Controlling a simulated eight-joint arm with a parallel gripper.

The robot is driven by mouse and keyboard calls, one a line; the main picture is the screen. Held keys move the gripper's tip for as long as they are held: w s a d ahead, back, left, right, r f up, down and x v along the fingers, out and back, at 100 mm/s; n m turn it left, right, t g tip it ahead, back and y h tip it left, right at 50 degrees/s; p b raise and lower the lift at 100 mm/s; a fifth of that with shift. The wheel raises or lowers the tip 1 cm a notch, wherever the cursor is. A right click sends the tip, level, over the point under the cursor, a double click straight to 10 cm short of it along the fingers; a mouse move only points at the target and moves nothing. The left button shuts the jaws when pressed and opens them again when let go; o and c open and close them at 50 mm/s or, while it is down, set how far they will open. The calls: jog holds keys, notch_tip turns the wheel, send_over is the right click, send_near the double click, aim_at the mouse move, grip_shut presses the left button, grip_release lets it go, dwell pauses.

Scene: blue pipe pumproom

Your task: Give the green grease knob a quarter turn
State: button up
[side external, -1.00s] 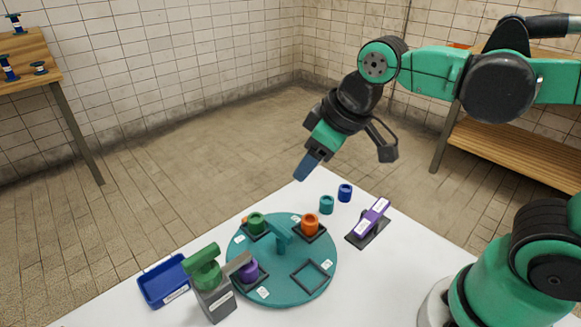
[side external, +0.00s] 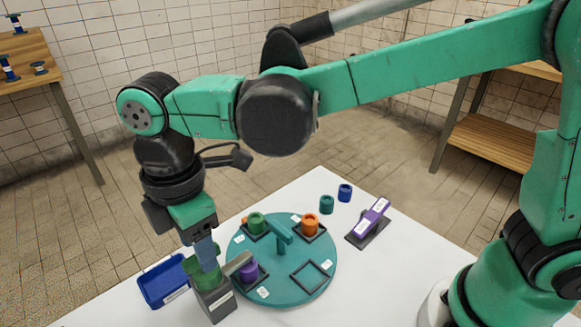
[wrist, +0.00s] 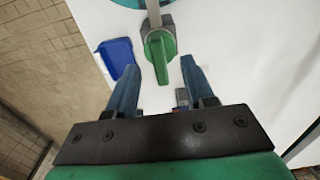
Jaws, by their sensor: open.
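The green grease knob (side external: 197,277) sits on top of a grey labelled block (side external: 218,306) at the table's near left. My gripper (side external: 207,264) is over the knob, pointing down, and its fingers partly hide it in the side view. In the wrist view the knob (wrist: 158,47) has a raised green bar that lies lengthwise between the finger lines. My open gripper (wrist: 160,66) has one blue finger to each side of that bar, with clear gaps. I cannot tell whether the fingertips are down at the bar's height.
A grey arm (side external: 239,262) reaches from the block over the edge of a teal turntable (side external: 285,292) with green, orange and purple pieces. A blue tray (side external: 160,288) lies left of the block. A purple-handled device (side external: 372,217) and two small cylinders stand farther right.

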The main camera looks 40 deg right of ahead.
jog(key=shift+f, duration=0.6)
jog(key=shift+c, duration=0.2)
grip_shut()
